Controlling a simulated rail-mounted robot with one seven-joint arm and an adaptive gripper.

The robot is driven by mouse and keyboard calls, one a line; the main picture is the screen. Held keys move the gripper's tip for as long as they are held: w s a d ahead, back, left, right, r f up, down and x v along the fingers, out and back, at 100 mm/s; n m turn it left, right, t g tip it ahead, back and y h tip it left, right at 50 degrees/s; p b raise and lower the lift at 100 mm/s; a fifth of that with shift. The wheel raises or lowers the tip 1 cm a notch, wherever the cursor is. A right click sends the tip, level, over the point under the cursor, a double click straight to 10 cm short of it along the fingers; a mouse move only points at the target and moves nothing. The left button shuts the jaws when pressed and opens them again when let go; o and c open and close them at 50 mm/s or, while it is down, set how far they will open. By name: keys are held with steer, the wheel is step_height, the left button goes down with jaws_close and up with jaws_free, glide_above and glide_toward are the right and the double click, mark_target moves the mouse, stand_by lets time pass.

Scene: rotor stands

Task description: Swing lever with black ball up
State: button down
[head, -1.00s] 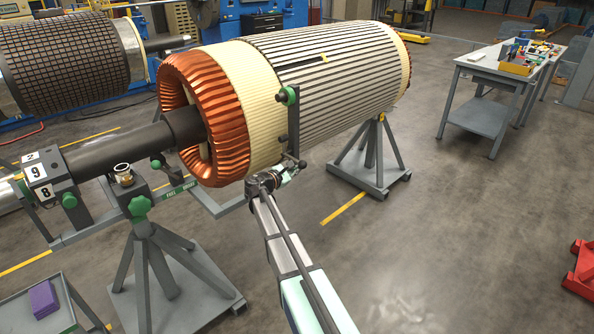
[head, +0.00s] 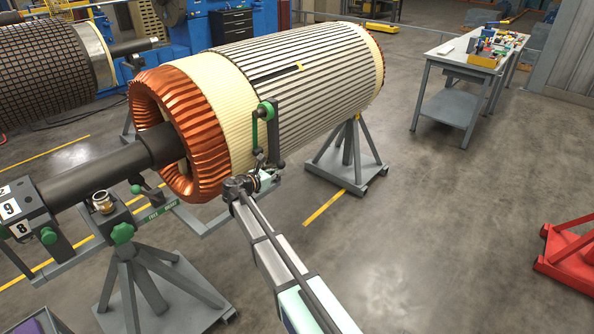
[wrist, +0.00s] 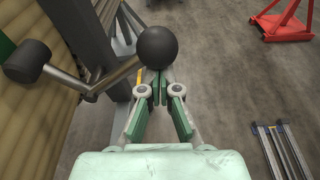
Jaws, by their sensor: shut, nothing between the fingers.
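The lever's black ball (wrist: 165,48) is in the upper middle of the wrist view. Its bent metal arm (wrist: 92,88) runs left from the ball to a grey cylindrical end piece (wrist: 28,62). My gripper (wrist: 159,88) has its green-padded fingers together, with their tips just below the ball in the picture; I cannot tell whether they touch it. In the head view my gripper (head: 268,181) is beside the lower end of a grey upright bracket (head: 272,138) with a green disc. The lever there is small and partly mixed with the gripper.
The large copper-ended rotor (head: 330,70) lies right behind the bracket on grey stands (head: 348,165). A green-handled stand (head: 125,233) is at the left. Open floor lies to the right, with a red stand (head: 575,245) at the edge.

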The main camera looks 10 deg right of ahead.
steer(key=shift+w+a+r, duration=0.2)
steer(key=shift+w+r, duration=0.05)
steer(key=shift+r, duration=0.15)
stand_by(0.3)
step_height(320, 180, down, 5)
steer(key=b, duration=0.2)
steer(key=b+v, duration=0.2)
steer(key=v, duration=0.7)
steer(key=shift+s+a+r+b, duration=0.15)
steer(key=shift+s+r+b, duration=0.15)
steer(key=shift+r, duration=0.05)
